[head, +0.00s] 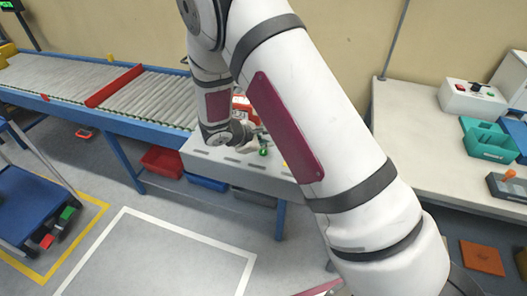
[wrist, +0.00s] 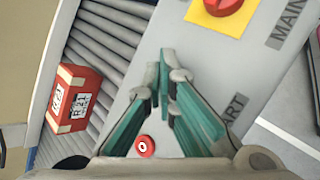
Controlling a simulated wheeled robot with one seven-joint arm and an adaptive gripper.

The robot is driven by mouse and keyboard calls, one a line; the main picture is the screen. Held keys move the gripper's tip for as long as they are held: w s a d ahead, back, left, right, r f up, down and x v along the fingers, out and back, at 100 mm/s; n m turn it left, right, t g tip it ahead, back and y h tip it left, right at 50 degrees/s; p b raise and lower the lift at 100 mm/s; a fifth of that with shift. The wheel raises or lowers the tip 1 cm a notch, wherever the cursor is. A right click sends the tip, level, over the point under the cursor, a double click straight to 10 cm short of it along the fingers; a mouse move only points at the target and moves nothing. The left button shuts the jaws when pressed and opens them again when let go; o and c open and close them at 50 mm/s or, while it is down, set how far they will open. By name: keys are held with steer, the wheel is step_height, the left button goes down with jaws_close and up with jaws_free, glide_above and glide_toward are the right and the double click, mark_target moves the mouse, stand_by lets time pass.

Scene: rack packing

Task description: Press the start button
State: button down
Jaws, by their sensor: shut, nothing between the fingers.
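The grey control panel (head: 225,168) stands at the end of the conveyor. A small green button (head: 263,153) shows on it in the head view, close to my gripper's tips (head: 262,141). In the wrist view, my gripper (wrist: 166,80) is shut and empty, pointing over the panel (wrist: 190,45). The green button is not visible there, probably hidden by the fingers. I cannot tell whether the fingertips touch the panel.
A red box (wrist: 76,97) lies on the rollers at left. A bench (head: 400,130) with teal trays stands at right.

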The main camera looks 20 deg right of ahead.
mark_target(265, 153)
steer(key=shift+r+p, duration=0.9)
steer(key=shift+r, duration=1.6)
